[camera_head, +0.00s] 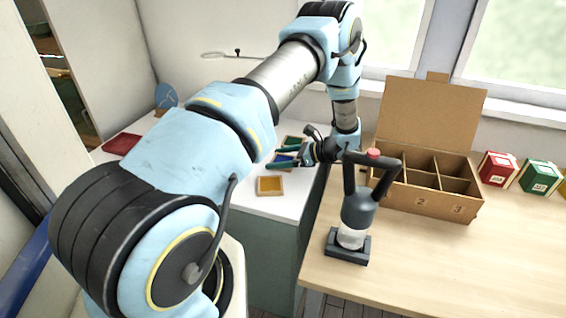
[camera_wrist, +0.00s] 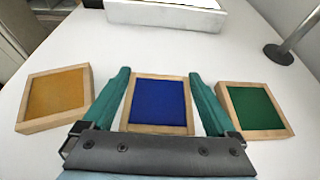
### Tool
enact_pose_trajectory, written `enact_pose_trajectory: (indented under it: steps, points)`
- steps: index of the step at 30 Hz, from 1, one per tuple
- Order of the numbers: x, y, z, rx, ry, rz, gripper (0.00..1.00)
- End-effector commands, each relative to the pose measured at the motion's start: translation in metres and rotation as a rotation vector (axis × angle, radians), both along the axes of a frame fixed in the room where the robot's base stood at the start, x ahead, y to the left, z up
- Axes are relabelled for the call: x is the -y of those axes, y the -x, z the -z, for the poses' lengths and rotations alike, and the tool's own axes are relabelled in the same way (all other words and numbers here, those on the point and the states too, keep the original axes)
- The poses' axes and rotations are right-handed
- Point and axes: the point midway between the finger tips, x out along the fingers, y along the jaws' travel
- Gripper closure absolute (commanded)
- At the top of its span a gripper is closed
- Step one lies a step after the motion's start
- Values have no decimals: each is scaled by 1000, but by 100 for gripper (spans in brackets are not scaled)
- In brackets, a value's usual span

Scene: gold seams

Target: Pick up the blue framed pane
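The blue framed pane (camera_wrist: 158,103) has a light wooden frame and lies flat on the white counter in the wrist view. My gripper (camera_wrist: 161,78) is open, with one green finger on each side of this pane. Whether the fingers touch its frame I cannot tell. In the head view a small part of the blue pane (camera_head: 284,158) shows, partly hidden by my gripper (camera_head: 290,157).
An amber framed pane (camera_wrist: 55,97) lies left of the blue one and a green framed pane (camera_wrist: 256,107) lies right, in the wrist view. A white box-like block (camera_wrist: 165,14) stands beyond. A cardboard compartment box (camera_head: 425,205) and a dark device (camera_head: 357,215) stand on the wooden table (camera_head: 430,275).

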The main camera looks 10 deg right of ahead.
Motion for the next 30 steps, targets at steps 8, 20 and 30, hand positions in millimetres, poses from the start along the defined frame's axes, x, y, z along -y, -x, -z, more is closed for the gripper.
enact_pose_trajectory:
  steps: [8,20,30]
  points:
    - [0,0,0,0,0,0,44]
    - [0,0,-1,1,0,0,68]
    - [1,-1,-21,3,0,2,68]
